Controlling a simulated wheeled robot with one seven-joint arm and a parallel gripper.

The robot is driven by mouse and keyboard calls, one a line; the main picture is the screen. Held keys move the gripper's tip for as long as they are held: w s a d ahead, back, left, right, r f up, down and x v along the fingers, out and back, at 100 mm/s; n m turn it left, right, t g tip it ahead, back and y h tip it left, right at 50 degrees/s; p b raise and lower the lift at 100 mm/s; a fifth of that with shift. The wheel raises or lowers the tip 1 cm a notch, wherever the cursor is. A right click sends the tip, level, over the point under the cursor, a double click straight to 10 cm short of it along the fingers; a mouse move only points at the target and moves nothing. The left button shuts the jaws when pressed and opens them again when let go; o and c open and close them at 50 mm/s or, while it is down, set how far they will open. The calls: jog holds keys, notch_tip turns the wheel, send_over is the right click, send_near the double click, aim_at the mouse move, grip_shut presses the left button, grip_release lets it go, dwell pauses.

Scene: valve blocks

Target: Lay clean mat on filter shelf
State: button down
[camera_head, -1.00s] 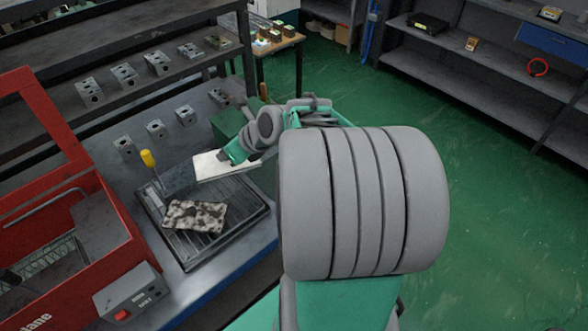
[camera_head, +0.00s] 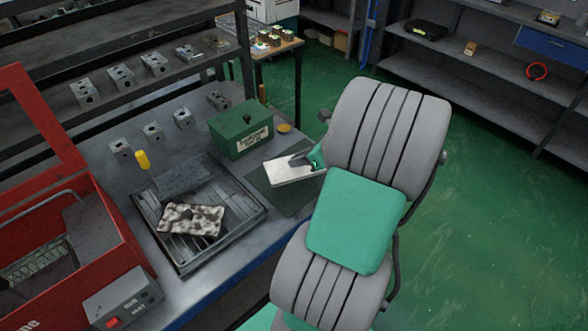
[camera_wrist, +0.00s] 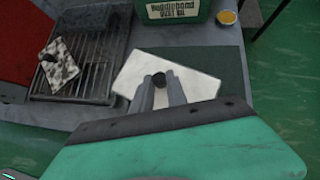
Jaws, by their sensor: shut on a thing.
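The clean mat (camera_head: 289,173) is a white, flat rectangle. My gripper (camera_head: 300,160) is shut on it and holds it over a dark green pad at the bench's right side. In the wrist view the two fingers (camera_wrist: 160,84) pinch the white mat (camera_wrist: 198,84) near its middle; I cannot tell whether it touches the pad. A slatted metal tray (camera_head: 205,248), perhaps the filter shelf, lies left of my gripper. A stained, blotchy mat (camera_head: 192,219) lies tilted on its slats. The tray also shows in the wrist view (camera_wrist: 90,88).
A green lettered box (camera_head: 241,130) stands behind the white mat, with a small yellow dish (camera_head: 284,128) beside it. A yellow-handled tool (camera_head: 143,161) stands at the tray's left. A red machine (camera_head: 60,240) is at far left. Several metal valve blocks (camera_head: 152,132) stand behind.

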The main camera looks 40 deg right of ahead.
jog(key=w+f, duration=0.3)
jog(key=shift+d+f, duration=0.3)
jog(key=shift+w+f, duration=0.15)
jog(key=shift+f, duration=1.6)
jog(key=shift+f, duration=0.1)
jog(key=c, duration=1.3)
grip_release()
jog(key=shift+d, duration=0.1)
